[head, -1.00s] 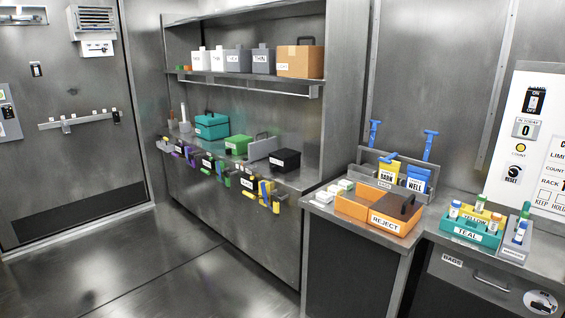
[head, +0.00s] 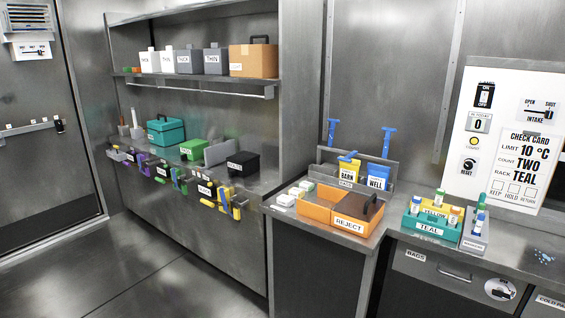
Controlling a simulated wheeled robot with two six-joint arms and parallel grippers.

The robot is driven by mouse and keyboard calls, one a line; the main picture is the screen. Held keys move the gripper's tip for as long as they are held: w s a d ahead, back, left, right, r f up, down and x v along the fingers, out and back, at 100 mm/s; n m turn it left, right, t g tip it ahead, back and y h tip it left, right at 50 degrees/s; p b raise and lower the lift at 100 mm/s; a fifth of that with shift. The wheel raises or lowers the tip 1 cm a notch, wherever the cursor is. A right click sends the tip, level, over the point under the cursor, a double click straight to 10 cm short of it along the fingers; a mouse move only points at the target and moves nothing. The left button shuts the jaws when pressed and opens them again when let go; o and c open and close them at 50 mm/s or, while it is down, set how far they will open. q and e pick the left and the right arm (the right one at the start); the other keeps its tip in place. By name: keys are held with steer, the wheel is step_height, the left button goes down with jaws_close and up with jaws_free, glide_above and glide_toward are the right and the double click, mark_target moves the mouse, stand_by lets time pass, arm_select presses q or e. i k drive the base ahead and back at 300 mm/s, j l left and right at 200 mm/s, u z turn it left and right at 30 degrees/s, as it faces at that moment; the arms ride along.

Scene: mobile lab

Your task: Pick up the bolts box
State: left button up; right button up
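I cannot read the word "bolts" on any box, so I cannot tell which one it is. On the lower shelf stand a teal case (head: 166,131), a green box (head: 193,149) and a black box (head: 243,164) with a small white label too small to read. Neither of my grippers is in view.
To the right, an orange reject tray (head: 315,211) and a teal rack (head: 428,228) with vials stand on counters. A white panel (head: 515,140) is on the wall. The floor (head: 140,262) at left is clear.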

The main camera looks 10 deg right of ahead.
mark_target(244, 164)
steer(key=i+j+z, duration=0.25)
steer(key=i, duration=0.3)
steer(key=i+j+z, duration=0.25)
steer(key=i, duration=0.3)
steer(key=i+j+z, duration=0.25)
steer(key=i+j, duration=0.25)
